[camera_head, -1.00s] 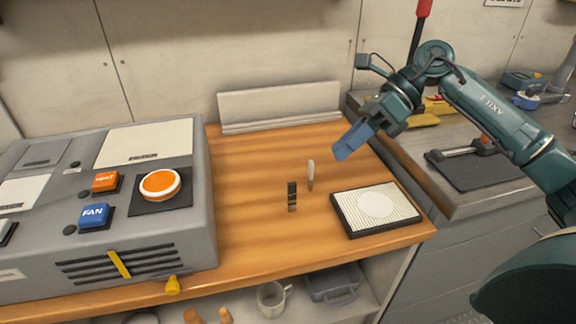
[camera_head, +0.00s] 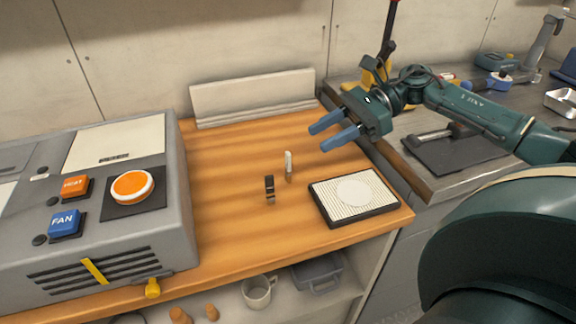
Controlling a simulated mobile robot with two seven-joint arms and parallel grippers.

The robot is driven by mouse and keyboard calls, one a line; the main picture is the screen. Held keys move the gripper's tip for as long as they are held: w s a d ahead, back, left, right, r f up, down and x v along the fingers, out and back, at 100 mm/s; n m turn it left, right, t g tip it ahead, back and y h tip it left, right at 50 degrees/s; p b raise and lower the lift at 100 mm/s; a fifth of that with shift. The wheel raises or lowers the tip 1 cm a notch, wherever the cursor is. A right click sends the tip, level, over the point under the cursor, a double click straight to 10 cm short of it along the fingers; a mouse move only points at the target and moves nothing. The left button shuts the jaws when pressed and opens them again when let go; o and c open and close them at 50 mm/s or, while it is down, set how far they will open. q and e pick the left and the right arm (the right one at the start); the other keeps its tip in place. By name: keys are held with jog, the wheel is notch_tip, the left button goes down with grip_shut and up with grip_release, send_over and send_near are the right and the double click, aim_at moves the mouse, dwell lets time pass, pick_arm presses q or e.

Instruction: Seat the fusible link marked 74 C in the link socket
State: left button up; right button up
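Two small slim pieces stand upright on the wooden bench top. One is dark with a paler lower part (camera_head: 269,188); the other, just behind it and to the right, is whitish on top (camera_head: 288,165). They may be the fusible links, but no 74 C marking can be read. I cannot pick out the link socket for certain. My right gripper (camera_head: 319,137) is open and empty, its two blue fingers apart, above the bench to the right of and behind both pieces. My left gripper is not in view.
A grey control box (camera_head: 185,210) with HEAT and FAN buttons and an orange knob stands on the left. A dark-framed ribbed pad (camera_head: 327,208) with a pale disc lies at the front right. A long whitish block (camera_head: 253,97) stands at the back. The bench between is clear.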

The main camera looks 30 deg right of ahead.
aim_at(288, 157)
jog(key=p+x, duration=0.1)
jog(key=x, duration=0.6)
jog(key=shift+r, duration=0.15)
grip_shut()
